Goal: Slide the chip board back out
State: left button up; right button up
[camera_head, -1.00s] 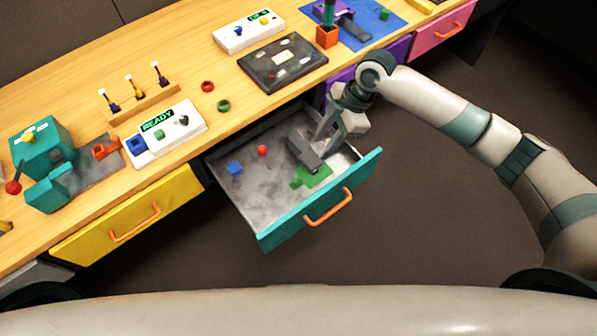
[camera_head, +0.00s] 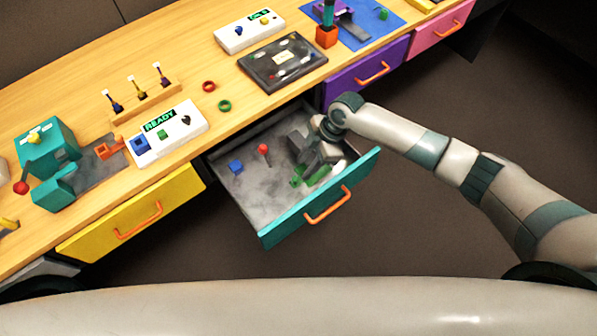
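A flat green board (camera_head: 318,176), which I take for the chip board, is inside the open teal drawer (camera_head: 285,223), near its front right. My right gripper (camera_head: 308,167) is down in the drawer, right at the board. Its dark fingers cover part of the board, so the green shows in separate patches. I cannot tell whether the fingers are closed on it. My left gripper is not in view.
A white READY panel (camera_head: 168,133), a dark panel (camera_head: 283,62) and a teal machine (camera_head: 47,150) are on the desk. The drawer's left part has free floor.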

aim_at(296, 179)
jog(key=shift+p+x, duration=0.35)
jog(key=shift+x, duration=2.75)
grip_shut()
